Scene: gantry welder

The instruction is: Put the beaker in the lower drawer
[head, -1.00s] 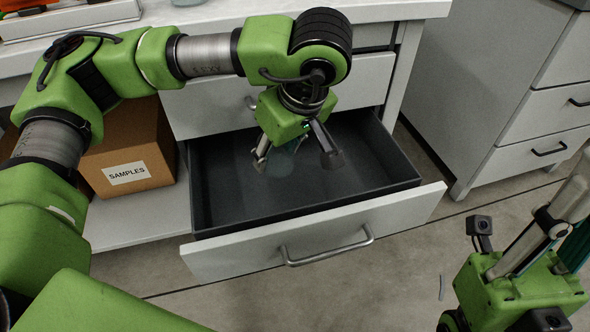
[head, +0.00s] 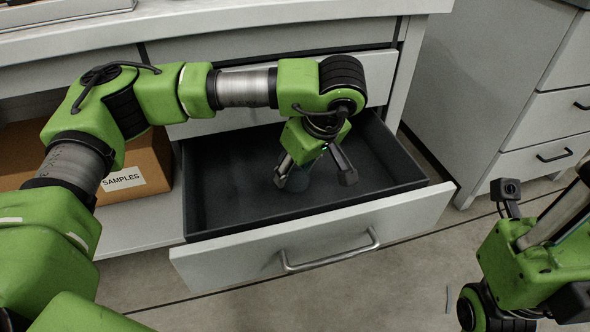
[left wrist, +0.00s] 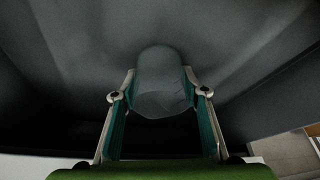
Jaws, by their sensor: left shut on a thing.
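The lower drawer (head: 225,205) is pulled open in the head view, with a dark grey inside and a pale front. My left gripper (head: 314,178) reaches down into it and is shut on the beaker (head: 297,180). The beaker is clear and hard to see against the dark floor. In the left wrist view the beaker (left wrist: 160,85) sits between the two teal-padded fingers. I cannot tell whether its base touches the drawer floor. My right gripper (head: 545,235) is partly in view at the right edge; its fingertips are cut off.
A cardboard box marked SAMPLES (head: 150,165) stands on the low shelf left of the drawer. The closed upper drawer (head: 380,75) is above. A grey cabinet (head: 470,95) stands to the right. The drawer floor around the beaker is empty.

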